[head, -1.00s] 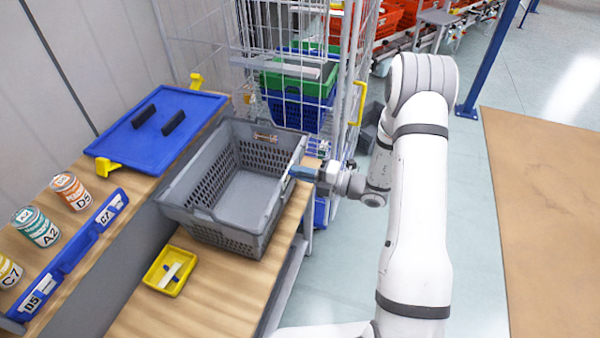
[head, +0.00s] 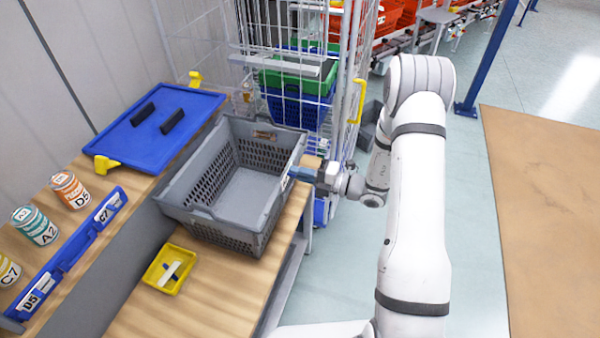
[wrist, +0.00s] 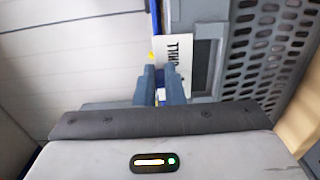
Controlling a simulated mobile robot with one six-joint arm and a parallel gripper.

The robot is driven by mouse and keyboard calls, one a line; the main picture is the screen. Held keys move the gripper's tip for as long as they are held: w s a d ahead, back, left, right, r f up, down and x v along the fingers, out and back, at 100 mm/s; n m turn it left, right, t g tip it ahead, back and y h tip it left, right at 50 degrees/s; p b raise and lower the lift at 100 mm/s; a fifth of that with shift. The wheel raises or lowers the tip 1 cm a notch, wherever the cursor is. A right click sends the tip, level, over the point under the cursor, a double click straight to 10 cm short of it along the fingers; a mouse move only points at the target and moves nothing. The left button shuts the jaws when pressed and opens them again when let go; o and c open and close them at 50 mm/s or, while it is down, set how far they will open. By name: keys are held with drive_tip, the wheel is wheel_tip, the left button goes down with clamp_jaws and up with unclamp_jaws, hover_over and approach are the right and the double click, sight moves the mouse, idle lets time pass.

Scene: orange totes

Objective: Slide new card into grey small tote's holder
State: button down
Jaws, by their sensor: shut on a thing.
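The grey small tote (head: 190,222) stands on the wooden bench, open and empty inside. Its perforated wall shows in the wrist view (wrist: 240,50), with a dark holder window (wrist: 203,65) in a grey frame. My gripper (wrist: 160,88) is shut on a white card (wrist: 172,52) with dark lettering that reads like "CHILL". The card lies beside the dark window, close to the frame. I cannot tell whether its edge is inside the holder. In the head view my gripper (head: 300,172) is at the tote's right wall; the card is a small white sliver there.
A yellow tray (head: 154,278) with white strips sits in front of the tote. A blue lid (head: 125,140) lies behind left, and several labelled cans stand by a blue label rail (head: 68,257). A wire cage (head: 290,60) with stacked totes stands behind.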

drive_tip(key=shift+f+b, duration=0.6)
drive_tip(key=shift+f, duration=0.65)
drive_tip(key=c, duration=1.5)
unclamp_jaws()
drive_tip(key=shift+o, duration=0.2)
